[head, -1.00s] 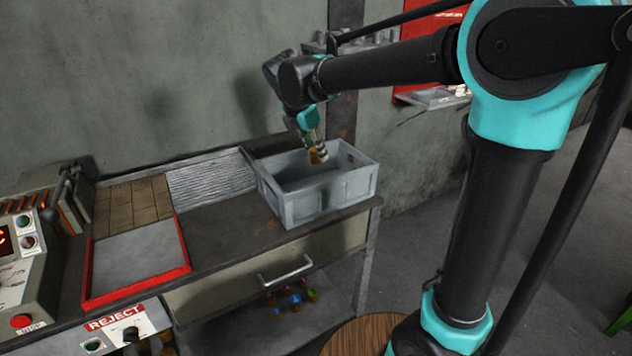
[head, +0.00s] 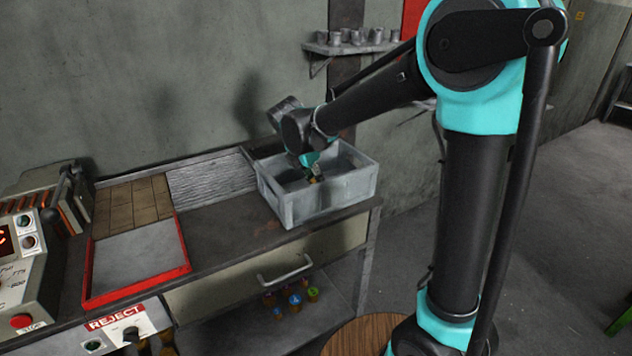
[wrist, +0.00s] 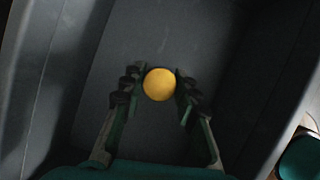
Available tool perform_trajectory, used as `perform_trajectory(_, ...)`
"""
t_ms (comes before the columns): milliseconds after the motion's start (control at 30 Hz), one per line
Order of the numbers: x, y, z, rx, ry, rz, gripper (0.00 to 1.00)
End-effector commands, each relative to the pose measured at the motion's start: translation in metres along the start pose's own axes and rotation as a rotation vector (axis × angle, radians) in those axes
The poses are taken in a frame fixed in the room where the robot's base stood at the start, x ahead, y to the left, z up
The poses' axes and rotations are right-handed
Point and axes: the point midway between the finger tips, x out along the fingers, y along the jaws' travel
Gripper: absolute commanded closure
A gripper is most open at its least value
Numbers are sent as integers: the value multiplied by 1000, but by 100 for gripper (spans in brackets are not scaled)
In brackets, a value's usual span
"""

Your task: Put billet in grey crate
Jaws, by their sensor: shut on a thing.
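The grey crate (head: 345,193) stands on the right end of the bench. My gripper (head: 314,177) reaches down inside the crate's walls in the head view. In the wrist view my gripper (wrist: 158,90) is shut on the billet, with a finger on each side of it. The billet (wrist: 159,84) shows there as a round yellow end face between the fingertips, over the crate's dark floor (wrist: 185,30). In the head view the billet is small and mostly hidden by the gripper and crate wall. I cannot tell whether it touches the floor.
Left of the crate are a ribbed grey plate (head: 210,180), a wooden board (head: 133,205) and a red-edged tray (head: 138,262). A control box (head: 25,265) stands far left. A wall shelf (head: 350,46) with several grey cups is behind. Several coloured-topped pieces (head: 295,300) lie below the bench.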

Motion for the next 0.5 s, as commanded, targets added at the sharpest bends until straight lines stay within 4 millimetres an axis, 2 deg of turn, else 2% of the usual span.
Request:
perform_trajectory(133,2,0,-1,0,0,0,100)
perform_trajectory(167,2,0,-1,0,0,0,67)
perform_trajectory(300,2,0,-1,0,0,0,50)
perform_trajectory(500,2,0,-1,0,0,0,50)
